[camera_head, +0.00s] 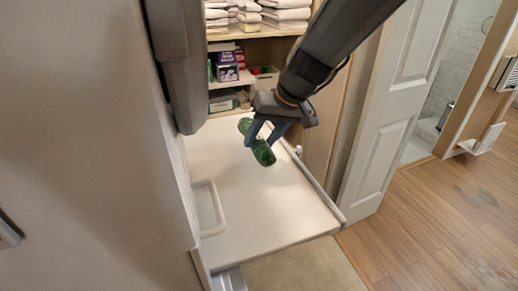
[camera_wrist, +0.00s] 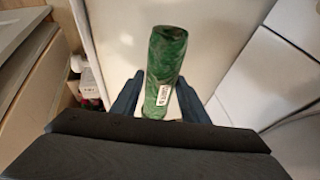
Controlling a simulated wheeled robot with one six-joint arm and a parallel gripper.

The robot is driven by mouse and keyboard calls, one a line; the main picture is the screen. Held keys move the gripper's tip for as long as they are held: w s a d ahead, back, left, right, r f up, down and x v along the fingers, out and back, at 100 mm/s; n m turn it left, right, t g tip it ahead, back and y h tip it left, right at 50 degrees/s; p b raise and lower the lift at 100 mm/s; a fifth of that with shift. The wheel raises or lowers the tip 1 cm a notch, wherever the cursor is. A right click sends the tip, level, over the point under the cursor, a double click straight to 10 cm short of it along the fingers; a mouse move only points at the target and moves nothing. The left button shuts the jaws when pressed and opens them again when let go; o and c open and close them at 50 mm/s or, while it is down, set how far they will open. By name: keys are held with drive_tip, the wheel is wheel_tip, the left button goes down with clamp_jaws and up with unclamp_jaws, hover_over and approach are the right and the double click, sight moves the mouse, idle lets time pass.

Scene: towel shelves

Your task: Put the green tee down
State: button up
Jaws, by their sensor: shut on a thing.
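The green tee (camera_head: 262,151) is a rolled green bundle with a white label, held at a tilt in the head view. It also shows in the wrist view (camera_wrist: 166,62), lengthwise between the fingers, its label near the gripper end. My gripper (camera_head: 262,137) is shut on it, with a blue-grey finger on either side; the fingers also show in the wrist view (camera_wrist: 157,98). The bundle is over the white surface (camera_head: 265,205). I cannot tell whether it touches that surface. Part of the bundle is hidden behind the fingers.
A white tray-like frame (camera_head: 208,208) lies at the surface's left side. Shelves behind hold folded white towels (camera_head: 287,14), boxes (camera_head: 228,73) and a grey-green pack (camera_head: 223,103). A white door (camera_head: 392,95) stands at the right. The front of the surface is clear.

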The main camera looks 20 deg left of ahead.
drive_tip(key=shift+f, duration=1.85)
drive_tip(key=shift+f, duration=0.1)
drive_tip(key=o, duration=1.2)
drive_tip(key=shift+d, duration=0.1)
drive_tip(key=shift+c, duration=0.2)
drive_tip(key=shift+p, duration=0.3)
drive_tip(key=shift+d+r, duration=0.1)
drive_tip(key=shift+r, duration=0.3)
drive_tip(key=b+v, duration=0.2)
drive_tip(key=v, duration=0.9)
drive_tip(key=shift+s, duration=0.15)
drive_tip(key=shift+d+r, duration=0.1)
drive_tip(key=shift+d, duration=0.1)
